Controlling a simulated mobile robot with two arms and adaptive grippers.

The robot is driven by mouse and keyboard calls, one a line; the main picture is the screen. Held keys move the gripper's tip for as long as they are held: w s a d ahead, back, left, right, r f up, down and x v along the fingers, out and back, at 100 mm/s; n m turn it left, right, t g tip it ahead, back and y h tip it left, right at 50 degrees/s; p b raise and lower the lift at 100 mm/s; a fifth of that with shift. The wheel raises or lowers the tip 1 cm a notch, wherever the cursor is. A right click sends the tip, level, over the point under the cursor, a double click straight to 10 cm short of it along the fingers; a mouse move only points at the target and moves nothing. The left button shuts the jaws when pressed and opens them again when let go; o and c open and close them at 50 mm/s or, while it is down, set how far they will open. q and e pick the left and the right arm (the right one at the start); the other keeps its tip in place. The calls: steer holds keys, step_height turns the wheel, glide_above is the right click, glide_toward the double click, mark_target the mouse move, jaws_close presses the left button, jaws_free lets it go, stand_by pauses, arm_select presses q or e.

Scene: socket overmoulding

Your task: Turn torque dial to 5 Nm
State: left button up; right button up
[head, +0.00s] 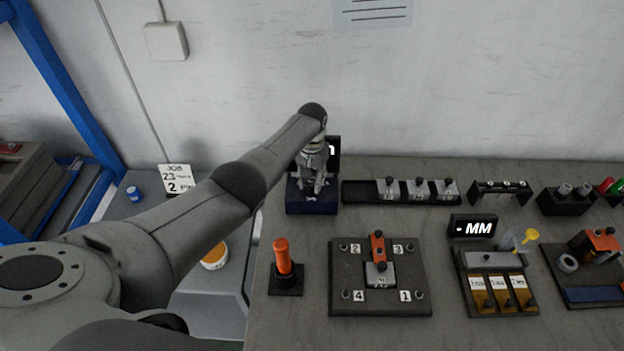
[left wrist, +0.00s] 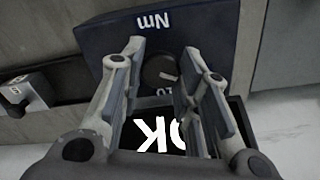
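The dark blue torque box (head: 312,206) stands at the back left of the bench, mostly under my left gripper (head: 314,186) in the head view. In the left wrist view the box (left wrist: 210,25) shows upside down with "Nm" on it. Its round black dial (left wrist: 158,73) has a light pointer mark, with partly hidden scale figures beside it. My left gripper (left wrist: 165,62) is open, with one finger on each side of the dial in the picture. I cannot tell whether the fingers touch it. A black display (left wrist: 165,135) reads "OK" upside down. My right gripper is not in view.
A rail with metal blocks (head: 418,188) stands right of the box. In front are an orange-handled tool (head: 283,262) and a numbered fixture plate (head: 410,298). A display reading "MM" (head: 473,228) stands farther right. The wall is close behind.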

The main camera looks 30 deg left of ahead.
mark_target(312, 183)
arm_select(q)
steer(key=shift+o, duration=0.8)
step_height(312, 183, up, 12)
stand_by(0.7)
